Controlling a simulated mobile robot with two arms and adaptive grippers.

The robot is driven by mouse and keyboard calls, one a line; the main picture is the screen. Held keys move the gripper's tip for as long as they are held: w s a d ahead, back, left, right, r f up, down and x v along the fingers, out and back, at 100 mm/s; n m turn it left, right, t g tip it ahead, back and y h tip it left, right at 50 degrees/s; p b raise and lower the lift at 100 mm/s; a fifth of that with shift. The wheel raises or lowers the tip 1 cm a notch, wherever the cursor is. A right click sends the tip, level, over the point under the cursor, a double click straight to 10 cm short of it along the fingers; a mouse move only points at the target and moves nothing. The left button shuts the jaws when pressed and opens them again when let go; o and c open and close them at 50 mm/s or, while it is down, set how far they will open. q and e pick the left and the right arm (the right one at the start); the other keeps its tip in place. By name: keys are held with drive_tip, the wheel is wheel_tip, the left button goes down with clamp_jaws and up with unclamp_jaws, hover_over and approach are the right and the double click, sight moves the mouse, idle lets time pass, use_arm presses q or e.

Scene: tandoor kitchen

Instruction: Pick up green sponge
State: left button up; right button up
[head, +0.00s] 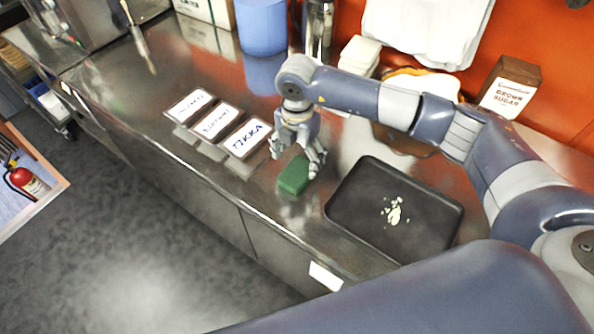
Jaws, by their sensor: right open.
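A green sponge (294,175) lies on the steel counter, left of a black tray. My right gripper (294,157) is above the sponge, fingers spread and pointing down. One finger comes close to the sponge's right side; I cannot tell whether it touches. Nothing is held between the fingers. My left gripper is not in view.
The black tray (350,197) holds pale crumbs. Several label cards, one a TIKKA card (246,139), stand left of the gripper. A blue container (262,25), a brown sugar bag (509,88) and a white cloth (425,30) are at the back. The counter's front edge is near the sponge.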

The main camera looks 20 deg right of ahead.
sight(297, 171)
drive_tip(key=f, duration=0.1)
drive_tip(key=f+p, duration=0.1)
drive_tip(key=f, duration=0.1)
drive_tip(key=shift+s+a+f, duration=0.15)
drive_tip(key=shift+s+f, duration=0.05)
drive_tip(key=shift+f, duration=0.35)
drive_tip(key=c, duration=0.8)
drive_tip(key=shift+c, duration=0.2)
drive_tip(key=shift+w+r, duration=0.1)
drive_tip(key=shift+r, duration=0.35)
wheel_tip(297, 171, up, 2)
drive_tip(key=shift+r+b, duration=0.25)
drive_tip(key=shift+b, duration=0.75)
drive_tip(key=s+b, duration=0.1)
drive_tip(key=s, duration=0.4)
drive_tip(key=s+a+r+b, duration=0.1)
drive_tip(key=s, duration=0.4)
drive_tip(key=s+b, duration=0.2)
drive_tip(key=s, duration=0.3)
drive_tip(key=shift+a+r, duration=0.2)
drive_tip(key=shift+a, duration=0.2)
drive_tip(key=shift+s+r, duration=0.15)
drive_tip(key=shift+s, duration=0.35)
